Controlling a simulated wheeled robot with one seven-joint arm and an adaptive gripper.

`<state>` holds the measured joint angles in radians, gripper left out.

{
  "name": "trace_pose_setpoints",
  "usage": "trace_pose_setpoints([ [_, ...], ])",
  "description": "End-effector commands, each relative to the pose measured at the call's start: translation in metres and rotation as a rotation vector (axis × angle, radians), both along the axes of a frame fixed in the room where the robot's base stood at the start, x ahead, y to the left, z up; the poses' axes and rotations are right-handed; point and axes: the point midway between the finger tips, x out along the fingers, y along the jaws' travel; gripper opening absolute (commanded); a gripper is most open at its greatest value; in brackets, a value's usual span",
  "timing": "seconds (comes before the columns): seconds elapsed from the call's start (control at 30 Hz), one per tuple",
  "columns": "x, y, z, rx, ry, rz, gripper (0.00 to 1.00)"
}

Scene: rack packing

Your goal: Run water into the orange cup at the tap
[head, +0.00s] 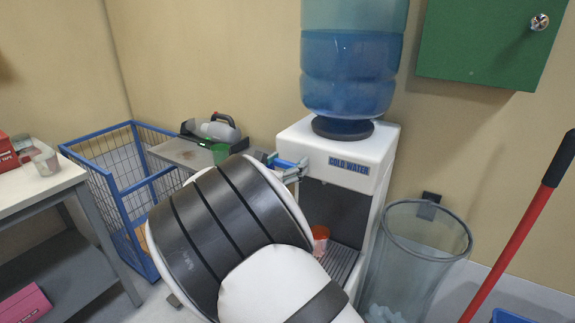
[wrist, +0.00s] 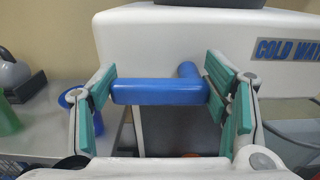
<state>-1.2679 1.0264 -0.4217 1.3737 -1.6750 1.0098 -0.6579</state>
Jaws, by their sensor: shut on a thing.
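The white water cooler (head: 385,150) carries a blue bottle and a "COLD WATER" label. Its tap has a blue bar-shaped handle (wrist: 140,92). My gripper (wrist: 162,85) is shut on this handle, with a teal pad at each end of the bar. In the head view my gripper (head: 284,165) is at the cooler's front, partly behind my arm. The orange cup (head: 320,236) stands in the cooler's recess, low and partly hidden by my arm. A sliver of red-orange shows at the bottom of the wrist view. The spout and any water stream are hidden.
A clear bin (head: 420,250) stands right of the cooler, beside a red-handled pole (head: 525,225). A green cabinet (head: 485,45) hangs above. Left are a blue wire cage (head: 100,165), a small table with a green cup (head: 220,153), and a white bench (head: 35,190).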

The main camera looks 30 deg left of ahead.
Motion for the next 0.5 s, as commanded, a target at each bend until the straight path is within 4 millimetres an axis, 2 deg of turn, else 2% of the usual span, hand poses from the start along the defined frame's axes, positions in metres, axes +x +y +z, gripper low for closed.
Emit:
trace_pose_setpoints([
  [0.33,0.0003,0.0005,0.0012,0.007,-0.002,0.001,0.19],
  [0.37,0.0004,0.0005,0.0012,0.007,-0.002,0.001,0.73],
  [0.43,0.0003,0.0004,0.0012,0.007,-0.002,0.001,0.89],
  [0.5,0.0003,0.0003,0.001,0.006,-0.001,0.0,0.9],
])
